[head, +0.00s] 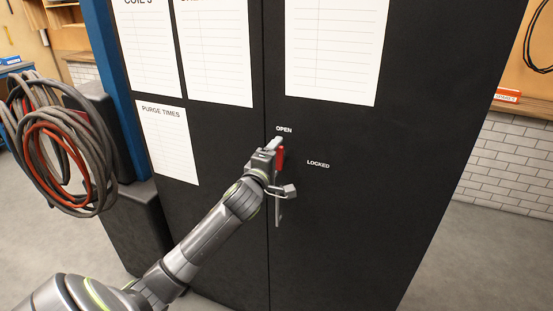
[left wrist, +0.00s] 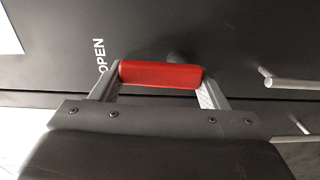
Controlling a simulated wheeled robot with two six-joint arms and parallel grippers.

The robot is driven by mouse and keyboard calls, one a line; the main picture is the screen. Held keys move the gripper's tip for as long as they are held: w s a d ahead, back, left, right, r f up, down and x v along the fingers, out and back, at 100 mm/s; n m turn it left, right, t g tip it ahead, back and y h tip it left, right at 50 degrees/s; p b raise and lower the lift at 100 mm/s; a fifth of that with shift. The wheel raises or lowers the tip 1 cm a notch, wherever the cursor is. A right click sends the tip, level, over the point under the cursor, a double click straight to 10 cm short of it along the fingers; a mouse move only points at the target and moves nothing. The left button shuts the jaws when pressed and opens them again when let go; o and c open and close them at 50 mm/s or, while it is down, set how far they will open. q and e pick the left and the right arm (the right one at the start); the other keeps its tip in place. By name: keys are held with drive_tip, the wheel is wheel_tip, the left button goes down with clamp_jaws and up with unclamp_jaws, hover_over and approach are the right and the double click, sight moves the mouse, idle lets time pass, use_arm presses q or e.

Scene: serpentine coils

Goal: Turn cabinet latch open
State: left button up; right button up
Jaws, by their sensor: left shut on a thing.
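The black cabinet (head: 350,200) fills the middle of the head view. Its red latch handle (head: 281,157) stands roughly upright, with its top just below the word OPEN; the word LOCKED is to its right. My left gripper (head: 272,153) is at the latch and hides part of it. In the left wrist view the red handle (left wrist: 160,74) lies across between the two fingers of my left gripper (left wrist: 158,82), which are shut on its ends. The OPEN label is beside the left finger there. My right gripper is in neither view.
A grey metal door pull (head: 279,208) sticks out just below the latch, close to my left wrist. Paper sheets (head: 168,140) hang on the cabinet doors. Coiled hoses (head: 62,150) hang at the left beside a blue post (head: 118,90). Open floor shows at the right.

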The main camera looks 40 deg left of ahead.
use_arm(q)
drive_tip(key=shift+n, duration=0.4)
drive_tip(key=o, duration=1.4)
drive_tip(key=b+v, duration=0.2)
drive_tip(key=v, duration=1.5)
drive_tip(key=shift+s+b, duration=0.2)
drive_tip(key=shift+b, duration=0.1)
